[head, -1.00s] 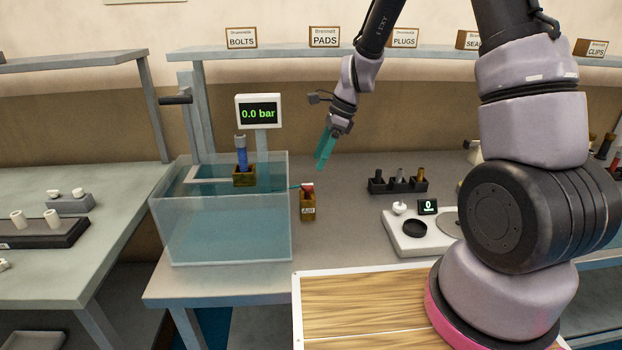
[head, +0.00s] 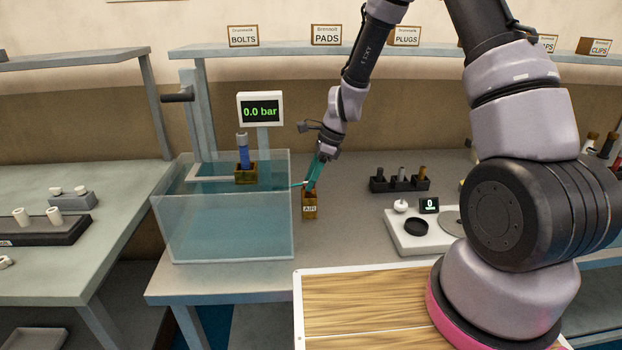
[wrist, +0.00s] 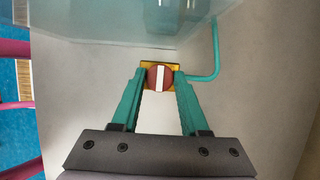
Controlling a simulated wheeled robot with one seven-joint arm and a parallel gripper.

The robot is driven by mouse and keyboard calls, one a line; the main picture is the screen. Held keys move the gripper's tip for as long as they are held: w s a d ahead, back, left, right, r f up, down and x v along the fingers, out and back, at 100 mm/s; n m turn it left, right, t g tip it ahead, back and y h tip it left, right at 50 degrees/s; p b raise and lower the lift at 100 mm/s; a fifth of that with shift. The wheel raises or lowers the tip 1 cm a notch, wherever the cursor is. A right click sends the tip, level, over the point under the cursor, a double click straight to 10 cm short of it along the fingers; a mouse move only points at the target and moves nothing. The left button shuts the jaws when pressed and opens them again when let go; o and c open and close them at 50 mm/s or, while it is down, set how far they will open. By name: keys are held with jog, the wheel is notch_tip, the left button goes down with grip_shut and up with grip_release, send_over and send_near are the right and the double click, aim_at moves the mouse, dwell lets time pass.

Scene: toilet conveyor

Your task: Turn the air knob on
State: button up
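The air knob is a round red knob with a white bar, seen from above between my fingertips in the wrist view (wrist: 159,77). It sits on a small brass-coloured block marked AIR (head: 309,208), beside the water tank on the bench. The white bar points along the fingers' direction. My gripper (head: 309,187) is down at the knob, its teal fingers (wrist: 159,78) on either side of it. The fingertips look very near or touching the knob's sides; whether they grip it I cannot tell. In the head view the fingers hide the knob. The gauge (head: 261,110) reads 0.0 bar.
The clear water tank (head: 222,230) stands left of the block, with a blue-topped part (head: 244,155) in a brass holder. A teal hose (wrist: 216,50) runs from the block towards the tank. A rack of plugs (head: 400,184) and a scale (head: 415,235) stand to the right.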

grip_shut()
jog(key=shift+n, duration=0.3)
jog(key=n, duration=0.2)
jog(key=n+g, duration=0.1)
jog(key=shift+w+n+g+h, duration=0.15)
jog(key=shift+n+g+h, duration=0.15)
jog(key=shift+n, duration=0.1)
jog(key=n+g, duration=0.1)
jog(key=n, duration=0.3)
jog(key=shift+w+n+h, duration=0.15)
jog(key=shift+n+h, duration=0.15)
jog(key=shift+h, duration=0.1)
jog(key=n+g+h, duration=0.1)
jog(key=n, duration=0.3)
jog(key=shift+a, duration=0.15)
jog(key=shift+a+n+g+h, duration=0.15)
jog(key=shift+n+h, duration=0.4)
jog(key=shift+n, duration=0.7)
jog(key=shift+d+n+g+h, duration=0.1)
jog(key=shift+n+g+h, duration=0.3)
jog(key=shift+n, duration=0.85)
